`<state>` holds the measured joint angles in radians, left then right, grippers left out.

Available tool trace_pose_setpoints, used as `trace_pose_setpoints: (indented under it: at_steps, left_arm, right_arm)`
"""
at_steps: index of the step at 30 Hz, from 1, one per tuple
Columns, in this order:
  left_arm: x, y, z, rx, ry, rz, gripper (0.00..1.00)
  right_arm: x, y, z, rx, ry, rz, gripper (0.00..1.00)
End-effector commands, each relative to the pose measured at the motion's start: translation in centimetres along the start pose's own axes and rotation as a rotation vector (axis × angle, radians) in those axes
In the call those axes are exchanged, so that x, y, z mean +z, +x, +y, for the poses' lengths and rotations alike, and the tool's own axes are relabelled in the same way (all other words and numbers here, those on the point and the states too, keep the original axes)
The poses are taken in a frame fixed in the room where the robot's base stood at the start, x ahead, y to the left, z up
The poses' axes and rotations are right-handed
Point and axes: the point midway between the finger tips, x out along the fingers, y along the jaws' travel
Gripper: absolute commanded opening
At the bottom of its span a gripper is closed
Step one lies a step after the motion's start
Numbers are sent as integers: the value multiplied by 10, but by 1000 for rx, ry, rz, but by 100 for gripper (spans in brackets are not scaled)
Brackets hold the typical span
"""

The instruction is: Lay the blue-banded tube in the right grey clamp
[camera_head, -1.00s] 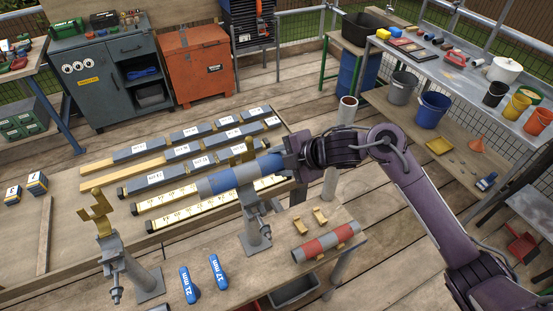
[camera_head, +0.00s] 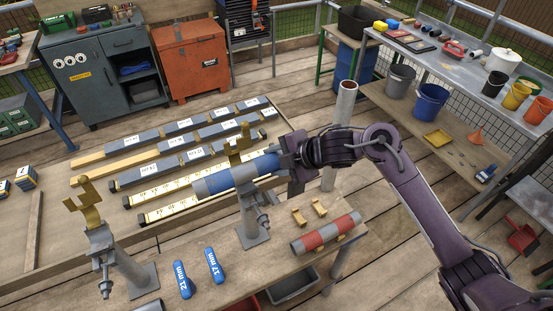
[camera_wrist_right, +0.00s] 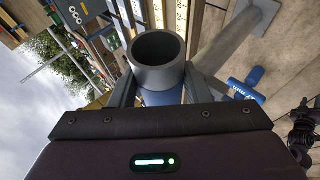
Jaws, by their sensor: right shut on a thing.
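The blue-banded tube (camera_head: 232,176) is grey with a blue middle and lies almost level across the right grey clamp (camera_head: 252,212). The clamp's yellow jaw (camera_head: 237,157) stands up behind the tube. I cannot tell whether the tube rests in the clamp or is just above it. My right gripper (camera_head: 285,160) is shut on the tube near its right end and hides that end. In the right wrist view the tube's open grey end (camera_wrist_right: 160,62) points up, with blue (camera_wrist_right: 161,97) below it. My left gripper is not in view.
The left clamp stand (camera_head: 100,238) is empty, its yellow jaw open. A red-banded tube (camera_head: 313,239) lies at the bench's right, near two small yellow pieces (camera_head: 319,207). Labelled grey blocks and yellow strips (camera_head: 155,213) lie behind.

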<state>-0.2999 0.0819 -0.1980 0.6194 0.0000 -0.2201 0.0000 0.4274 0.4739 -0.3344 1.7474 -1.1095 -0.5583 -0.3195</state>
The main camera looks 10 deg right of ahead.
Motion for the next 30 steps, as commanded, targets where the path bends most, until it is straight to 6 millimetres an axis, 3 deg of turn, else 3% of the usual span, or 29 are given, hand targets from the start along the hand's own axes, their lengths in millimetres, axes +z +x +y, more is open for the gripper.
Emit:
trace_pose_setpoints:
  at_steps: [15, 30]
  left_arm:
    - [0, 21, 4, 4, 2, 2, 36]
    - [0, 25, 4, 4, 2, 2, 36]
  right_arm:
    - [7, 17, -18, 4, 0, 0, 8]
    - [8, 20, -21, 4, 0, 0, 8]
